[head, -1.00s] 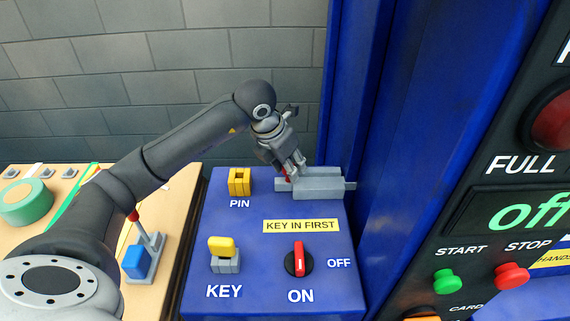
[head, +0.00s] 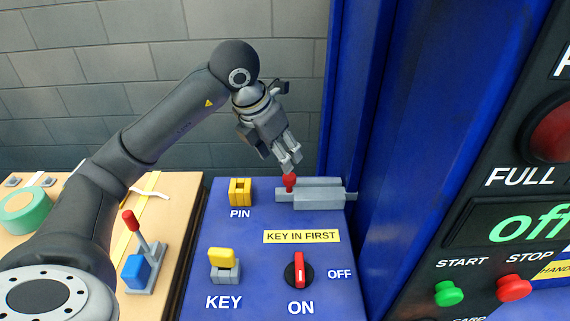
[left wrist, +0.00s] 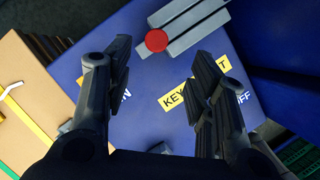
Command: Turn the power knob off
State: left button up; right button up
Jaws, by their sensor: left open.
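The power knob is a black round base with a red pointer (head: 299,270) on the blue panel (head: 262,296), between the ON and OFF labels. Its pointer stands upright in the head view, toward the yellow sign and not toward OFF. My left gripper (head: 289,168) is above the back of the panel, just above the red ball (head: 290,181) of a grey slide bolt (head: 318,199). In the left wrist view the fingers (left wrist: 160,85) are apart with nothing between them, and the red ball (left wrist: 156,40) shows beyond them. The knob is hidden there. My right gripper is not in view.
A yellow key (head: 222,254) sits in its holder, and a yellow pin block (head: 241,191) is behind it. A lever with a red tip (head: 129,220) and green tape (head: 24,212) are on the wooden table at left. A blue wall (head: 420,130) rises at right.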

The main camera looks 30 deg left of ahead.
aim_at(298, 273)
jog(key=k, duration=2)
